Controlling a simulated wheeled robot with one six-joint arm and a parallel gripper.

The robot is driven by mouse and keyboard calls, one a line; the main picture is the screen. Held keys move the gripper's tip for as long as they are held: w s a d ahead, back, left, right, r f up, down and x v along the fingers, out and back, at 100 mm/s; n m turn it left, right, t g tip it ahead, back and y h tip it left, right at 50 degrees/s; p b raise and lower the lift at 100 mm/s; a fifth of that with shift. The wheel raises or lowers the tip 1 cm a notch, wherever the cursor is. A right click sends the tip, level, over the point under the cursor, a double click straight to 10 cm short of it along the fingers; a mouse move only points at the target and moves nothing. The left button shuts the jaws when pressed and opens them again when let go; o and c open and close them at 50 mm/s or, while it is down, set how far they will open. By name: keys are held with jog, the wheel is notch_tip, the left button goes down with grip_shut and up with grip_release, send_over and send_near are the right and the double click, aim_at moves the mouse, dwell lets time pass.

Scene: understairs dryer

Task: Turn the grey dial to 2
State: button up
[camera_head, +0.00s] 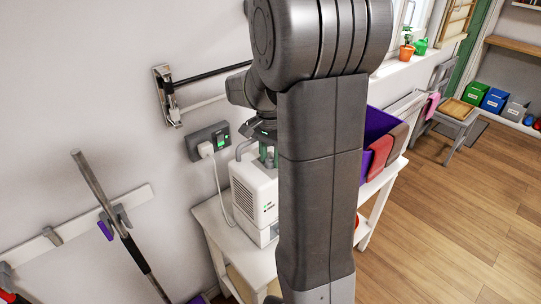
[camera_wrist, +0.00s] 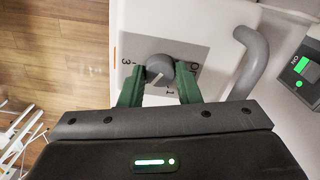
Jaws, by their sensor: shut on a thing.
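The grey dial (camera_wrist: 160,70) sits on a grey plate (camera_wrist: 198,52) on top of the white machine (camera_wrist: 222,18). The plate shows a 3 on the left, and a 0-like mark and a 1 on the right; the 2 is not visible. My gripper (camera_wrist: 159,72) has its green fingers on either side of the dial and is shut on it. In the head view my gripper (camera_head: 267,155) is over the white machine (camera_head: 255,200), and the dial is hidden.
A curved grey handle (camera_wrist: 250,62) stands close to the right of my gripper. A wall socket (camera_head: 208,141) with a plug and cord is beside the machine. The white table (camera_head: 213,220) also bears a purple bin (camera_head: 378,125). Wooden floor (camera_head: 430,215) is clear at right.

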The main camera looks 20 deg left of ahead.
dwell(0.4)
jog(key=o, duration=1)
jog(key=shift+r, duration=0.1)
notch_tip(320, 180, up, 14)
jog(key=shift+f+b, duration=0.15)
jog(key=shift+b, duration=0.3)
notch_tip(320, 180, down, 14)
jog(key=shift+r+p, duration=0.1)
jog(key=shift+p, duration=0.3)
